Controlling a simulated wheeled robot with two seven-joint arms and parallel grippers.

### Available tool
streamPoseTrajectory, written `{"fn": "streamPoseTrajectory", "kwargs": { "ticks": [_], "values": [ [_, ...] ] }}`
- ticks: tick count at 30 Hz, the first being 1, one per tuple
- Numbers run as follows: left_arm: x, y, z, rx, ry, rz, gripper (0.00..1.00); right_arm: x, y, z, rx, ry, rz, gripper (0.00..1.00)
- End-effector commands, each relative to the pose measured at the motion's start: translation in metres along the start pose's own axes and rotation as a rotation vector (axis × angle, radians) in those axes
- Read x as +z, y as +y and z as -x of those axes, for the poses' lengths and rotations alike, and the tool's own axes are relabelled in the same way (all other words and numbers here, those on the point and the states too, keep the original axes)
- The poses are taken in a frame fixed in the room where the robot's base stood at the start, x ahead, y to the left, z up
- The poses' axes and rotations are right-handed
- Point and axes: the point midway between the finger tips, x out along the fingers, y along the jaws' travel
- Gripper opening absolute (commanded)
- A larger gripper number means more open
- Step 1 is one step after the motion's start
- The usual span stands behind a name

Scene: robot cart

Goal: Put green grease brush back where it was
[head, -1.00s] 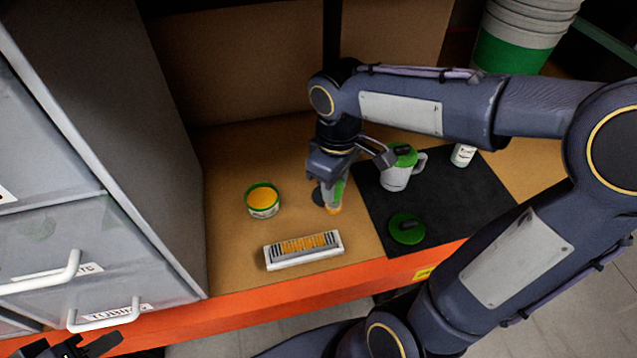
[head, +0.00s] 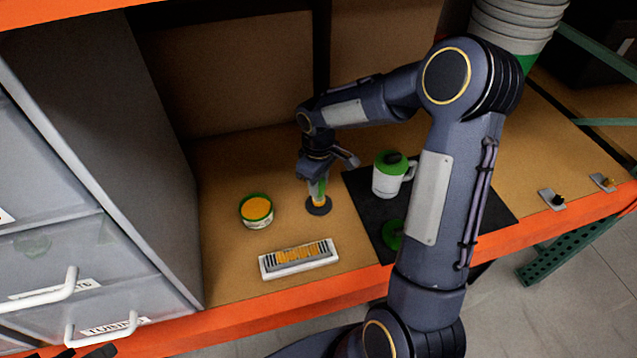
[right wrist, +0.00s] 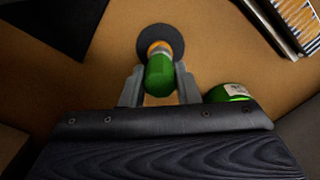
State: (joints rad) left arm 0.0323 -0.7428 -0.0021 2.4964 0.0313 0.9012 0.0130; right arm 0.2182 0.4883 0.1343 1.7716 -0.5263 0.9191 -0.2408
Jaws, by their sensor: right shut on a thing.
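The green grease brush (head: 320,188) has a green handle and an orange lower end. My right gripper (head: 317,178) is shut on its handle and points down, with the brush roughly upright. A dark round disc (head: 318,209) lies on the shelf directly under the brush. In the right wrist view the green handle (right wrist: 160,76) sits between the fingers, and its orange end overlaps the disc (right wrist: 172,43). I cannot tell whether the brush touches the disc. Only a dark sliver of my left arm's end shows at the bottom left of the head view; its jaws cannot be made out.
An open green tin of orange grease (head: 257,211) stands left of the brush. A white slatted tray (head: 299,262) with orange on it lies in front. Grey drawers (head: 70,250) stand at left.

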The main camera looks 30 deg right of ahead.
Motion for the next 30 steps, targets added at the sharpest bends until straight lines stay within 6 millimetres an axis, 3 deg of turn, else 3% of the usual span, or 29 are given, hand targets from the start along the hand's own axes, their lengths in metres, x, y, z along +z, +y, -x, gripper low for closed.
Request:
{"fn": "streamPoseTrajectory", "kwargs": {
  "ticks": [13,14,18,30],
  "values": [
    [0.002,-0.002,-0.004,0.000,0.000,0.000,0.36,0.000,0.000,-0.013,0.000,0.001,0.001,0.03],
    [0.001,-0.001,-0.003,0.000,0.000,0.000,0.36,0.000,0.000,-0.011,0.000,0.001,0.001,0.32],
    [0.001,-0.001,-0.002,0.000,0.000,0.000,0.36,0.000,0.000,-0.011,0.000,0.001,0.001,0.50],
    [0.000,0.000,0.000,0.000,0.000,0.000,0.36,0.000,0.000,-0.001,0.002,0.004,0.000,0.50]
  ]
}}
